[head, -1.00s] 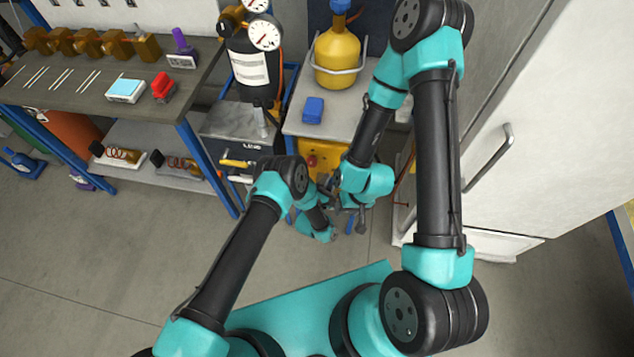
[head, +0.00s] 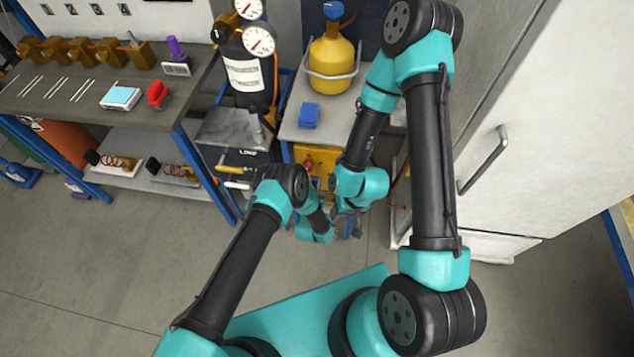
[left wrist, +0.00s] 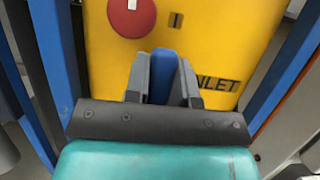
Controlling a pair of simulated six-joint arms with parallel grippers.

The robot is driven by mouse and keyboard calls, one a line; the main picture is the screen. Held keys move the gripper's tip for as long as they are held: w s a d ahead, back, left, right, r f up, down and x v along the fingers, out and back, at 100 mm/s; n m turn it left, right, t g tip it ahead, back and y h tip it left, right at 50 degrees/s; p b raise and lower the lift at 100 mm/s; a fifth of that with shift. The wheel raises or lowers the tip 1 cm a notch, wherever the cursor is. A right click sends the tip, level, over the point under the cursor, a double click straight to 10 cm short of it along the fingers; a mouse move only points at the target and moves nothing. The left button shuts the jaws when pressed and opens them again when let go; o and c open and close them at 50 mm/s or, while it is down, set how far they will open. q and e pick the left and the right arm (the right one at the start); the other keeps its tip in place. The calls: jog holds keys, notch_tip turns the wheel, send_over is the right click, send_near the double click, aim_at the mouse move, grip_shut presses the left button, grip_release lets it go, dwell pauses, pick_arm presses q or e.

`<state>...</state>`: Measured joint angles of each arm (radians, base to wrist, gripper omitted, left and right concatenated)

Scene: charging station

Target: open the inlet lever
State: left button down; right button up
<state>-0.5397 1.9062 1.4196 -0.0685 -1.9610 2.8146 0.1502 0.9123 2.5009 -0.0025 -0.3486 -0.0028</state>
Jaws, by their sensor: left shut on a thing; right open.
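The yellow panel (left wrist: 225,45) fills the top of the left wrist view, with a dark INLET label (left wrist: 219,84) on it. A blue lever (left wrist: 163,62) stands in front of the panel, left of the label. My left gripper (left wrist: 162,82) is shut on this lever, one finger on each side. The fingers hide part of it. In the head view the yellow panel (head: 318,154) shows low under the bench, and my arms mostly hide the left gripper and the lever. My right gripper (head: 349,222) is open, lower than the left one and apart from the panel.
A red round knob (left wrist: 131,17) sits on the panel, up and left of the lever. Blue posts flank the panel. A yellow gas cylinder (head: 334,67) and a blue block (head: 309,116) stand on the bench above. A white cabinet (head: 535,130) closes off the right.

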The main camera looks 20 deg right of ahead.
dwell(0.4)
pick_arm(q)
jog(key=c, duration=1)
grip_release()
jog(key=shift+o, duration=0.2)
